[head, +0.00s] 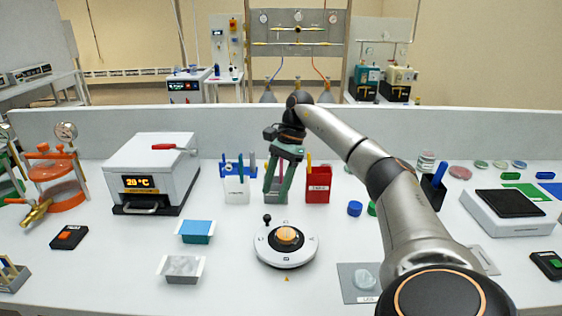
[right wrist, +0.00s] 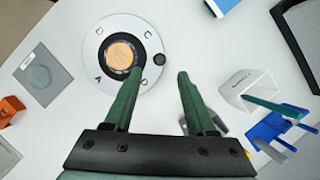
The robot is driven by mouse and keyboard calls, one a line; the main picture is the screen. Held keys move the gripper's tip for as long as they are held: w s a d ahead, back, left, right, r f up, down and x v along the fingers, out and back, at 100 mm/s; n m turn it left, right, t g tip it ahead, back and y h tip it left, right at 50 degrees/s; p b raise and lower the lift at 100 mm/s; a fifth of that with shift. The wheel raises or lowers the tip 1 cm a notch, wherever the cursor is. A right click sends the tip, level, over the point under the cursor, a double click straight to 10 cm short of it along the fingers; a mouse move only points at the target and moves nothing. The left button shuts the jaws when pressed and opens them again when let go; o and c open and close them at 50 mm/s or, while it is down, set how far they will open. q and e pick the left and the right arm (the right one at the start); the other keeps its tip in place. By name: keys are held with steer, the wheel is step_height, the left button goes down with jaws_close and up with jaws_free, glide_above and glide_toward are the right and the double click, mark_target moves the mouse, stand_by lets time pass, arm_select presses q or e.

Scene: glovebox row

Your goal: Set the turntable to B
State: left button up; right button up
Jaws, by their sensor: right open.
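The turntable (head: 286,261) is a round white disc on the bench, with an orange-tan round piece (head: 288,236) at its centre. Its black knob (head: 267,218) stands at the far-left rim. In the right wrist view the turntable (right wrist: 92,55) shows several rim letters, among them A at lower left; part of the rim is hidden behind a finger. My right gripper (head: 276,196) is open and empty, pointing down above and beyond the turntable. In the wrist view its fingertips (right wrist: 159,75) lie either side of the knob (right wrist: 160,59), apparently above it. My left gripper is not in view.
A small yellow triangle (head: 286,279) marks the bench in front of the turntable. White (head: 236,190) and red (head: 318,190) holders stand behind it. Blue (head: 196,230) and grey (head: 182,268) trays lie left. A grey mat (head: 349,288) with a dish lies front right.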

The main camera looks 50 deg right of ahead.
steer(key=p+v, duration=0.1)
steer(key=v, duration=0.5)
steer(key=shift+r, duration=0.2)
steer(key=shift+s, duration=0.1)
stand_by(0.3)
